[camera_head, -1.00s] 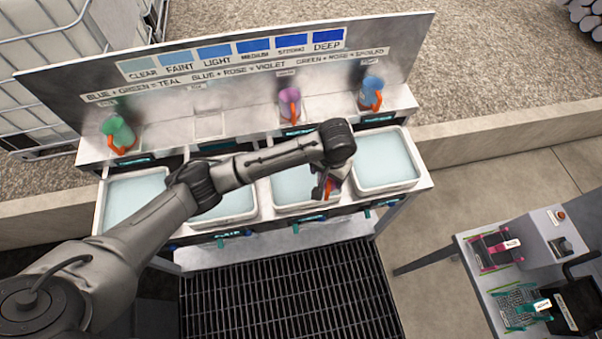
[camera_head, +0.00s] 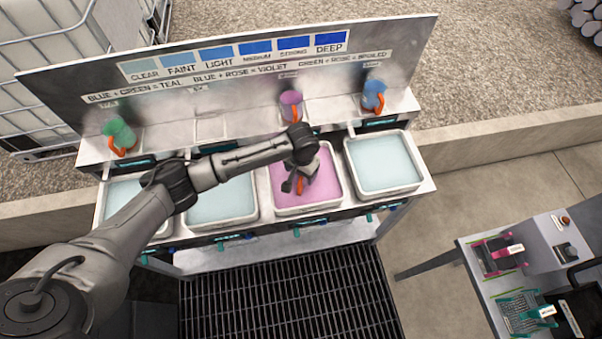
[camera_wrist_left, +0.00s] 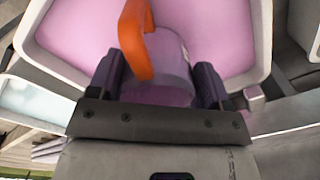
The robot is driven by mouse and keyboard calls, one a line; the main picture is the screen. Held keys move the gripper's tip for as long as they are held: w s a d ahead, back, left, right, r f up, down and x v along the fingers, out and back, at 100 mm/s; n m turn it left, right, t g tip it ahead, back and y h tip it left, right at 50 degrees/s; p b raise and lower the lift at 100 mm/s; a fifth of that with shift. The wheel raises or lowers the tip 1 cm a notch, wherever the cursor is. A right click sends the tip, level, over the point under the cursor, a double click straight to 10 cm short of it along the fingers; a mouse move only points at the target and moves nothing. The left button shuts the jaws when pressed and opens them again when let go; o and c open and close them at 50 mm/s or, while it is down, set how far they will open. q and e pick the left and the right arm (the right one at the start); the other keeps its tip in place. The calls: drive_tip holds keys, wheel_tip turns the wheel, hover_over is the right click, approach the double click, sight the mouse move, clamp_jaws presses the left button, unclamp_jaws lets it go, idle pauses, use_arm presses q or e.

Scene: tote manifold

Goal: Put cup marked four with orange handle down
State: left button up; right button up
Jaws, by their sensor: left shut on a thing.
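My left gripper (camera_head: 297,180) is over the third basin from the left. It is shut on a cup with an orange handle (camera_head: 300,187), which the arm and gripper mostly hide in the head view. In the left wrist view the gripper (camera_wrist_left: 158,80) has one finger on each side of the cup (camera_wrist_left: 172,60), whose see-through body looks pinkish over pink liquid. I cannot read a number on it, nor tell whether it touches the liquid. My right gripper is not in view.
The third basin (camera_head: 342,187) holds pink liquid; the basins beside it hold pale blue liquid. On the shelf behind stand a green cup (camera_head: 120,132), a pink-purple cup (camera_head: 291,102) and a blue cup (camera_head: 374,92). A square shelf spot (camera_head: 210,128) is empty.

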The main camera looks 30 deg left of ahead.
use_arm(q)
drive_tip(key=shift+f, duration=0.85)
drive_tip(key=shift+f, duration=0.1)
drive_tip(key=o, duration=1)
